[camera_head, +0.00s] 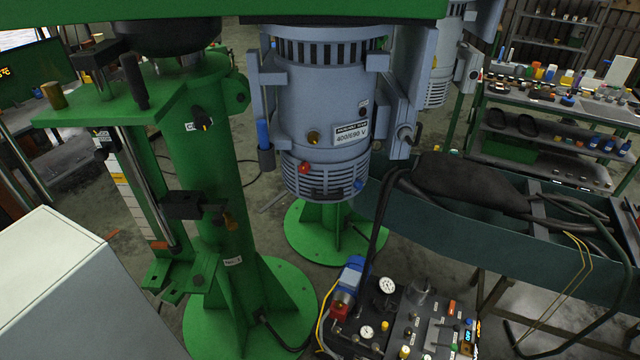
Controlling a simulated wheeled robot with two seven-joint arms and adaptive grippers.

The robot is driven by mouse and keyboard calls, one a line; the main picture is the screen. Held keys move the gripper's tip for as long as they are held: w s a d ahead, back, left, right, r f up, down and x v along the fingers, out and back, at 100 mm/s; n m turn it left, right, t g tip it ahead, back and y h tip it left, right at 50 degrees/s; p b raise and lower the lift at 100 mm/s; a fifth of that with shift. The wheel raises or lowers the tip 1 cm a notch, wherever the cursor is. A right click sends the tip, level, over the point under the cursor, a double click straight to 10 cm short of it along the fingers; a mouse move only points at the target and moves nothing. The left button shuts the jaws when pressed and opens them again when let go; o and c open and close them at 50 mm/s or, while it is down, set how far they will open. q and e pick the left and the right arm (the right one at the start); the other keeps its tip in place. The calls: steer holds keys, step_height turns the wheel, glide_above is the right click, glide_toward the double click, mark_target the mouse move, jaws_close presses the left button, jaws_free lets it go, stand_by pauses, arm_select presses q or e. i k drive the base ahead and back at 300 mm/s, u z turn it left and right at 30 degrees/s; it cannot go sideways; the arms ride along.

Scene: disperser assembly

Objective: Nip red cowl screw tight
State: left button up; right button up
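A red screw (304,168) sits on the lower front of the grey-blue motor (322,100), at the top edge of its slotted cowl (318,182). A blue screw (359,185) is on the same cowl, farther right and lower. A brass-coloured plug (313,137) is above the red screw. Whether the red screw is fully seated is too small to tell. Neither of my grippers shows in the head view.
A green column (200,180) with brackets stands left of the motor. A control panel (410,325) with gauges is below right. A dark trough (460,235) with cables extends right. A pale cabinet (60,290) fills the lower left.

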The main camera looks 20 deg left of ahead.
mark_target(304, 168)
steer(key=z, duration=0.15)
steer(key=k, duration=0.45)
steer(key=z, duration=0.6)
steer(key=k, duration=0.8)
steer(key=u, duration=0.8)
steer(key=i, duration=0.85)
steer(key=u, duration=1.25)
steer(key=i, duration=0.2)
steer(key=u, duration=0.05)
